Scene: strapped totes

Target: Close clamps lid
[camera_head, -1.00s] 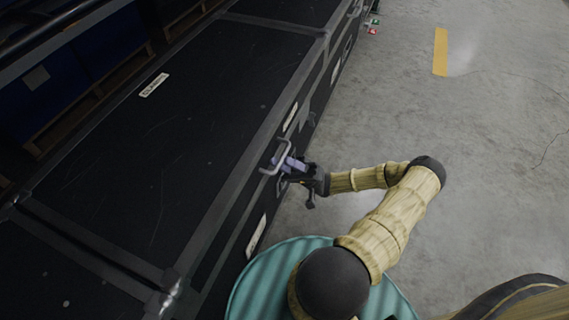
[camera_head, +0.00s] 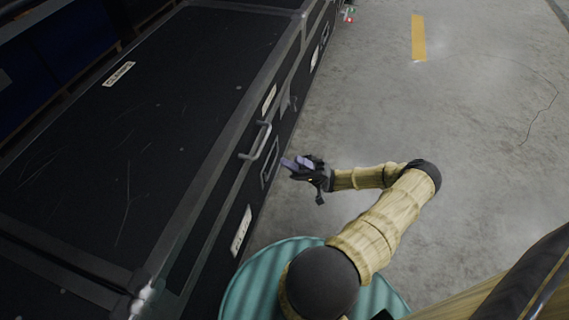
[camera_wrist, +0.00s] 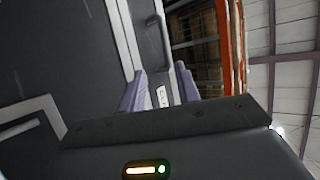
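The long black case has a flat lid (camera_head: 150,110) with a white label reading roughly "CLAMPS" (camera_head: 118,74). The lid looks down on the case. A grey metal bail (camera_head: 258,142) sticks out from the case front just below the lid edge, beside a framed plate (camera_head: 269,162). My gripper (camera_head: 292,163) is just right of the bail, apart from it and empty. In the wrist view my gripper (camera_wrist: 160,88) shows its two purple-grey fingers spread, with a white label (camera_wrist: 162,96) visible between them and a grey bar (camera_wrist: 156,38) beyond.
More white labels (camera_head: 241,231) and a dark latch-like part (camera_head: 289,103) are on the case front. Another black case section adjoins at the near left. Grey concrete floor (camera_head: 470,130) with a yellow stripe (camera_head: 418,38) lies open on the right.

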